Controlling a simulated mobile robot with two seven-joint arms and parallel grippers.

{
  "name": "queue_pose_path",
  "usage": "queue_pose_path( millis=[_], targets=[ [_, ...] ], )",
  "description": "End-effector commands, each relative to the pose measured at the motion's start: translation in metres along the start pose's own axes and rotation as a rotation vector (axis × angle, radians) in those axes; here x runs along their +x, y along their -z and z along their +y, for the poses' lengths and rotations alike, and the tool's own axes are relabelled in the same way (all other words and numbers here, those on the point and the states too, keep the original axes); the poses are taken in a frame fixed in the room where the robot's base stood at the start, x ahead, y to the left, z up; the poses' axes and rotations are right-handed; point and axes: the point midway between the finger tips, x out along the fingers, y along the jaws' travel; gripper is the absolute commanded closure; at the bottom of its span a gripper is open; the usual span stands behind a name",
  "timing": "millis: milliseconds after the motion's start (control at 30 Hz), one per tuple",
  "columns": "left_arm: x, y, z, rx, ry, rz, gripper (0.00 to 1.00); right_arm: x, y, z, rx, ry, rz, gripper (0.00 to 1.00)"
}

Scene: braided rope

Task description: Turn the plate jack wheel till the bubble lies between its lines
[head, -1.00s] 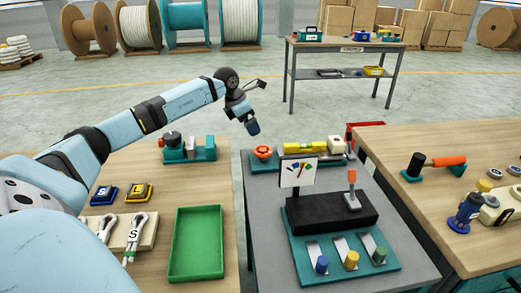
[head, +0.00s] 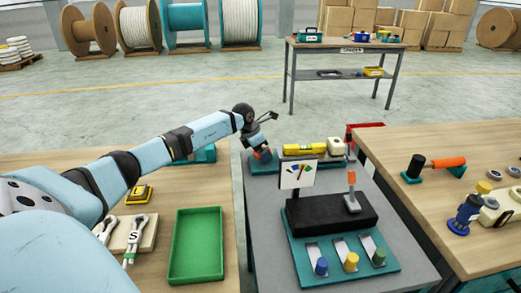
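The orange jack wheel (head: 264,156) sits at the left end of a teal plate (head: 262,169) at the back of the grey table. My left gripper (head: 260,149) points down at the wheel and covers most of it. I cannot tell whether its fingers touch the wheel or are open or shut. A yellow level (head: 304,149) lies on the plate to the right of the wheel. Its bubble and lines are too small to read. My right gripper is not in view.
A dial board (head: 298,174) and a black block with an upright orange-topped lever (head: 351,190) stand in front of the level. A green tray (head: 196,245) lies on the left wooden table. A red box (head: 365,128) is behind at the right.

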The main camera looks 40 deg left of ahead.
Motion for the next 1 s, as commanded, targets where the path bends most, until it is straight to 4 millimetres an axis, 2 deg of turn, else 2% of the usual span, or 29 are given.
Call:
queue_pose_path(
  millis=[33,233,633,1000],
  targets=[
    [-0.0001,0.0000,0.0000,0.000,0.000,0.000,0.00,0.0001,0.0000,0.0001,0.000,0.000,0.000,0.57],
    [-0.0003,0.0000,0.0000,0.000,0.000,0.000,0.46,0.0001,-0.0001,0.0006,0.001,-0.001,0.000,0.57],
    [-0.0015,-0.0003,-0.0006,-0.056,-0.022,0.001,0.47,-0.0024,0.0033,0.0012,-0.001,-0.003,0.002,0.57],
    [-0.0019,-0.0013,-0.0030,-0.310,-0.128,0.000,0.47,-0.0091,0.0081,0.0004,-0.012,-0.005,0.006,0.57]
  ],
)
